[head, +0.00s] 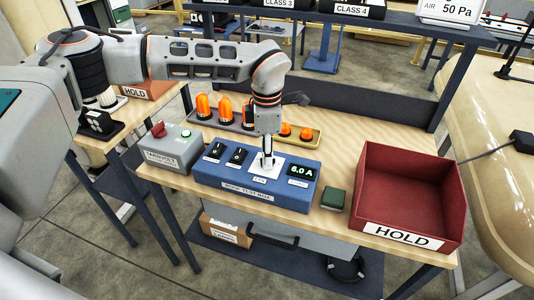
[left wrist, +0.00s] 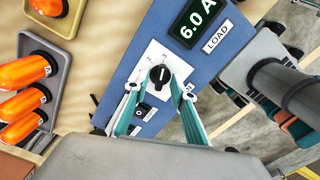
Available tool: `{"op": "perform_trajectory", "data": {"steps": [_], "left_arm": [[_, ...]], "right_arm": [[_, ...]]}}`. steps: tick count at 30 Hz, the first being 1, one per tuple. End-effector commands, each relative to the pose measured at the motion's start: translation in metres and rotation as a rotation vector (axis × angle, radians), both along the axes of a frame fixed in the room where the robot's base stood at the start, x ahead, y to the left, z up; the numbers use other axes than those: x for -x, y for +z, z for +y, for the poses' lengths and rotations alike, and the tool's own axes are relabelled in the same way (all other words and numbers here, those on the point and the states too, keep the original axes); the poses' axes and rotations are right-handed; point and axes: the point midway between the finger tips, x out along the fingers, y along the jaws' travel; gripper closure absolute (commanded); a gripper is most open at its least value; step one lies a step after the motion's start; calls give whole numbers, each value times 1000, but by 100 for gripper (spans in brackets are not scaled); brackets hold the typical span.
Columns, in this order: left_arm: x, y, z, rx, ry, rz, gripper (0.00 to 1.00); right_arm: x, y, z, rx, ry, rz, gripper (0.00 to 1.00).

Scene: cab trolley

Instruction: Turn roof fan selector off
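The roof fan selector is a black rotary knob (left wrist: 160,75) on a white numbered plate (left wrist: 148,60), on the blue roof test box (head: 225,190). In the head view the white plate (head: 257,168) shows but my gripper hides most of the knob. My left gripper (head: 267,162) points down over it. In the left wrist view its two teal fingers (left wrist: 157,88) are apart, one on each side of the knob. I cannot tell whether they touch it. The knob's white mark shows, but its exact setting is unclear. My right gripper is in neither view.
The box also carries two black switches (head: 237,156) and a display reading 6.0 A (head: 302,170). A grey box with a red knob (head: 172,147) stands left, a small green block (head: 333,198) and a red HOLD bin (head: 372,215) right. Trays with orange beacons (head: 204,107) lie behind.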

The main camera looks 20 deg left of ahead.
Motion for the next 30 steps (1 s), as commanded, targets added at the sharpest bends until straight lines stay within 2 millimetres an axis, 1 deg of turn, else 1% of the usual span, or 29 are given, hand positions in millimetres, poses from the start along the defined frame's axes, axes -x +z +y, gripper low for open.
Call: {"op": "perform_trajectory", "data": {"steps": [4, 5, 6, 7, 8, 20, 26, 30], "left_arm": [[0, 0, 0, 0, 0, 0, 75], [0, 0, 0, 0, 0, 0, 78], [0, 0, 0, 0, 0, 0, 88], [0, 0, 0, 0, 0, 0, 96], [0, 0, 0, 0, 0, 0, 100], [0, 0, 0, 0, 29, 0, 100], [0, -1, 0, 1, 126, 0, 100], [0, -1, 0, 0, 234, 1, 100]], "right_arm": [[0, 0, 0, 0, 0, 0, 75], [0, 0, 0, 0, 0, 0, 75], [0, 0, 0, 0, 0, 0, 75], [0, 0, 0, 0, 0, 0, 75], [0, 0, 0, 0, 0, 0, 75], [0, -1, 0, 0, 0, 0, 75], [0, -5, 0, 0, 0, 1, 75], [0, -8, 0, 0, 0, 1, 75]]}}
